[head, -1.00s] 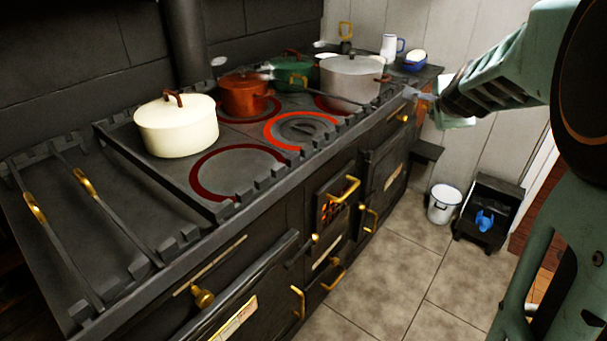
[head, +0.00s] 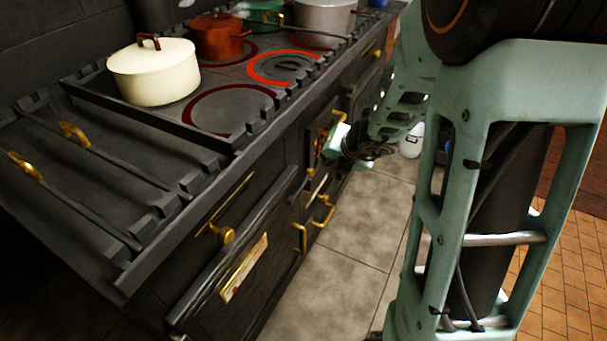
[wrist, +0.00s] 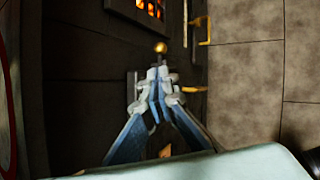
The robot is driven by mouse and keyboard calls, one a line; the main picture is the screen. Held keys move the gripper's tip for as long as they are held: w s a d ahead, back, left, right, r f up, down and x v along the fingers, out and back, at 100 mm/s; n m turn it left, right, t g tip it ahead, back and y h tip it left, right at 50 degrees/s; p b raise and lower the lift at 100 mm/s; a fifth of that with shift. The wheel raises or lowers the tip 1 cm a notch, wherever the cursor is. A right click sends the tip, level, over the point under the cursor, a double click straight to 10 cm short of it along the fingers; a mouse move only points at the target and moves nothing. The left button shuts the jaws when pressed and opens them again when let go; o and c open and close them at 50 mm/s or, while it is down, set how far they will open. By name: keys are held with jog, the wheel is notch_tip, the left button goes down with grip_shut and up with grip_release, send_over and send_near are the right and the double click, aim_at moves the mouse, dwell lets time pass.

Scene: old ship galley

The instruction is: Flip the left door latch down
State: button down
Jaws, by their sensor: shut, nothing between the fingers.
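The black stove (head: 200,260) has brass handles and latches along its front. A vertical brass handle (head: 300,238) sits on the lower front, and another brass handle (head: 326,210) is just right of it. I cannot tell which fitting is the left door latch. My gripper (head: 340,142) is at the stove front by the glowing firebox door, partly hidden by its own links. In the wrist view my gripper (wrist: 157,74) is shut and empty, its tips just below a round brass knob (wrist: 160,47). Contact cannot be told. A brass handle (wrist: 203,30) stands to the right, with another brass piece (wrist: 193,89) lower.
A cream pot (head: 153,72), an orange pot (head: 218,38) and a grey pot (head: 325,14) stand on the stovetop. Some rings glow red. A brass knob (head: 222,234) sticks out on the near front. The tiled floor (head: 335,275) before the stove is clear.

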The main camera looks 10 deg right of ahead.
jog(key=b, duration=0.6)
send_near(313, 174)
jog(key=x, duration=0.5)
jog(key=shift+w+a+r, duration=0.1)
jog(key=shift+w+a, duration=0.1)
jog(key=shift+w+a+f+b, duration=0.1)
jog(key=shift+w+f+b, duration=0.2)
jog(key=shift+w+f, duration=0.25)
jog(key=shift+w+f+b, duration=0.25)
jog(key=shift+f+b, duration=0.3)
jog(key=shift+f, duration=0.2)
